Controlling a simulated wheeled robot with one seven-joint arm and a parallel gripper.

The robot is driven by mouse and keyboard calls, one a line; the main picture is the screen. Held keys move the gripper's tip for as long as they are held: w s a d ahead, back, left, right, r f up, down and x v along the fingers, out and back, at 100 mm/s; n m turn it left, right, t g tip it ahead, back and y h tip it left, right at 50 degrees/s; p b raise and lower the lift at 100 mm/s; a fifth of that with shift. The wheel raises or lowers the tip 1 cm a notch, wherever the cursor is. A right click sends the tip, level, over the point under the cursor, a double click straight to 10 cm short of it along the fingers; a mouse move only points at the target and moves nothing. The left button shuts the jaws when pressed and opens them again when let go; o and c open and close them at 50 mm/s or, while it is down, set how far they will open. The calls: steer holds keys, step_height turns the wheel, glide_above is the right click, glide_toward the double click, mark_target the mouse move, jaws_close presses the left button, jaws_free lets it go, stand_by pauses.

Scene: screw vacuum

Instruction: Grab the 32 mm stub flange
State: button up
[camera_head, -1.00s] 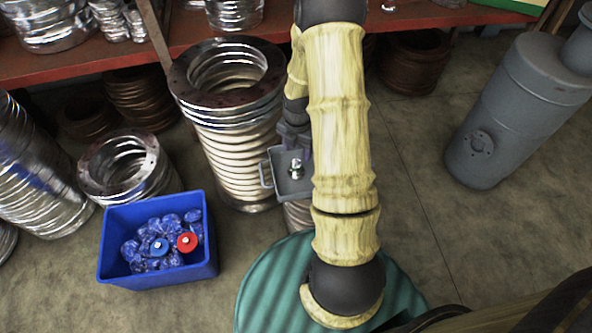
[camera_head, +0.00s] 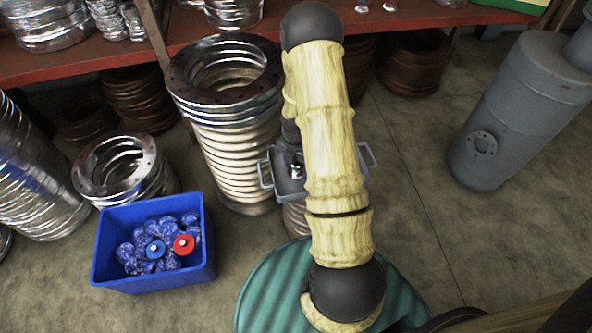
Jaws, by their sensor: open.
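A small shiny metal fitting (camera_head: 297,171), which may be the stub flange, sits on a grey tray (camera_head: 290,188) with wire handles, left of my upper arm. Its size cannot be read. Two more small shiny pieces stand on the red shelf at the top, one (camera_head: 362,6) left of the other (camera_head: 389,5). My gripper (camera_head: 290,133) shows only as a dark sliver just above the tray, beside the fitting in the picture. Its fingertips are hidden behind my arm, and no held thing shows. The middle of the tray is hidden too.
A tall bellows (camera_head: 238,165) stands close left of the tray. A blue bin (camera_head: 150,280) holds wrapped pieces, with a blue and a red knob. A grey cylinder (camera_head: 520,110) stands at right. The red shelf (camera_head: 110,60) spans the back. Floor between tray and cylinder is clear.

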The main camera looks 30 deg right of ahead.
mark_target(296, 163)
steer(key=shift+f, duration=0.4)
steer(key=c, duration=1.2)
steer(key=shift+r, duration=0.2)
step_height(296, 163, up, 10)
steer(key=p, duration=0.3)
steer(key=shift+f, duration=0.15)
